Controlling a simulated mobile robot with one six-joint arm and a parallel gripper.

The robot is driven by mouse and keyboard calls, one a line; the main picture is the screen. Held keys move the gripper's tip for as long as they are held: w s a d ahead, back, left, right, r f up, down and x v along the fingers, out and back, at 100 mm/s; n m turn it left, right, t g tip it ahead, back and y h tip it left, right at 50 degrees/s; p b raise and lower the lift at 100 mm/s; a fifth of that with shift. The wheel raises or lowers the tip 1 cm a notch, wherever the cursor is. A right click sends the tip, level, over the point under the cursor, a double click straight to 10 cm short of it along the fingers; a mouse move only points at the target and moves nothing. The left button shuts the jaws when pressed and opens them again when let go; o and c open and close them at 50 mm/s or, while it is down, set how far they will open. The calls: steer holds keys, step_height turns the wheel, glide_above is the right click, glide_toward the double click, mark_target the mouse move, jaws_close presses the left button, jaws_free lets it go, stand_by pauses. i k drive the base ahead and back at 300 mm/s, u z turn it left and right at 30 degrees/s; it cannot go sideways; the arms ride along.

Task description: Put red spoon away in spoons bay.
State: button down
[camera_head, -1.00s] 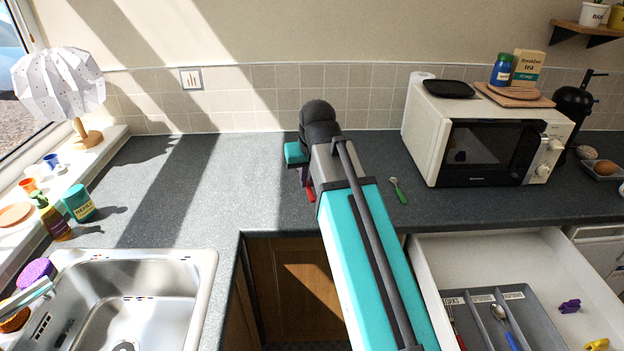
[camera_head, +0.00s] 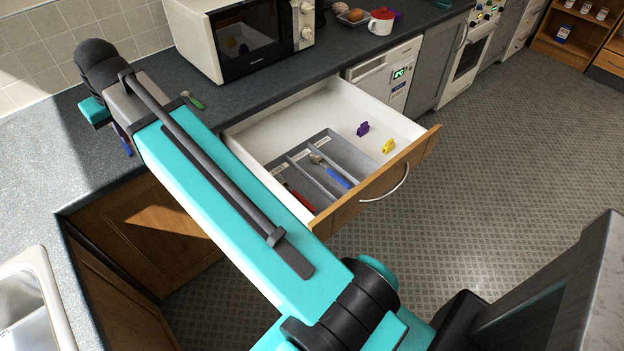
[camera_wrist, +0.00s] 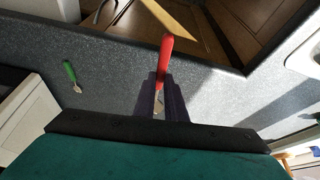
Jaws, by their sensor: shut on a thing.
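My gripper (camera_wrist: 163,88) is shut on the red spoon (camera_wrist: 166,50) in the wrist view, its red handle standing out past the fingertips above the dark worktop. The spoon's lower part is mostly hidden between the fingers. In the head view my gripper (camera_head: 122,136) is at the left, over the worktop, and the spoon is hidden there. A grey cutlery tray (camera_head: 345,150) with labelled bays lies in the open drawer (camera_head: 408,128). A red-handled piece (camera_head: 301,200) lies in the left bay and a blue-handled spoon (camera_head: 337,177) in the middle bay. The labels are too small to read surely.
A small green spoon (camera_head: 194,101) lies on the worktop (camera_head: 40,170) near my arm. A microwave (camera_head: 245,35) stands behind the drawer. A purple clip (camera_head: 363,129) and a yellow clip (camera_head: 388,146) lie in the drawer beside the tray. The sink (camera_head: 35,300) is at lower left.

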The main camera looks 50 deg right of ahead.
mark_target(318, 177)
steer(key=u, duration=0.05)
steer(key=k, duration=1.3)
steer(key=u, duration=0.45)
